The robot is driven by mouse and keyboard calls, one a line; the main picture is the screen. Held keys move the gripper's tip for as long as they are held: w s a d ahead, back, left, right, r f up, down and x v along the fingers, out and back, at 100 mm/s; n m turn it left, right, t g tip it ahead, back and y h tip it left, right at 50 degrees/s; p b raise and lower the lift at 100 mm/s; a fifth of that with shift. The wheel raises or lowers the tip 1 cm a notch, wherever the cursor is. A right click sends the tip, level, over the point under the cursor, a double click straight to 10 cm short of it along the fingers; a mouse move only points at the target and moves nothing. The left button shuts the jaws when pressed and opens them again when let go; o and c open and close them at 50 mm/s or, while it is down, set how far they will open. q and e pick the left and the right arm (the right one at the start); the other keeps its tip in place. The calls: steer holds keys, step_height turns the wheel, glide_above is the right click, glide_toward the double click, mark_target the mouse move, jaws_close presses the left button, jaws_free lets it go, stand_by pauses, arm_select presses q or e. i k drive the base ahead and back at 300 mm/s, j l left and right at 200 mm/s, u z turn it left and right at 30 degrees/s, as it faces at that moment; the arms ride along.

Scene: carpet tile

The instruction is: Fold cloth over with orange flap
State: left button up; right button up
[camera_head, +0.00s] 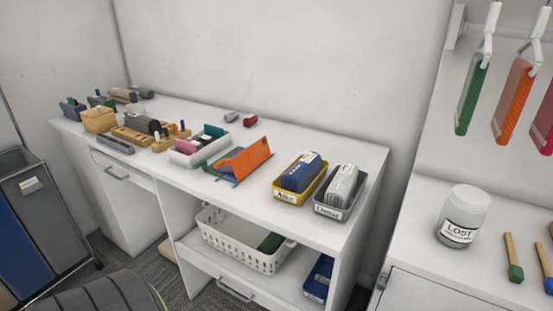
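An orange flap (245,157) stands tilted like a tent on the white desk, left of the labelled trays. Blue and green cloth parts (222,167) show under and beside it at its left edge. I cannot tell how the layers join beneath the flap. Neither of my grippers is in the head view.
A white tray of small items (183,159) stands left of the cloth. Right of it are a yellow-rimmed tray (291,199) and a grey tray (334,212), each with a rolled item. Free desk (300,142) lies behind. A white basket (240,255) sits on the shelf below.

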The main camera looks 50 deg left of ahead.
mark_target(247, 161)
steer(key=k+j+z, duration=0.1)
steer(key=j+z, duration=0.3)
steer(key=k+j+z, duration=0.15)
steer(key=j+z, duration=0.25)
steer(key=k+j+z, duration=0.25)
steer(key=j+z, duration=0.15)
steer(key=k+j+z, duration=0.25)
steer(key=j+z, duration=0.15)
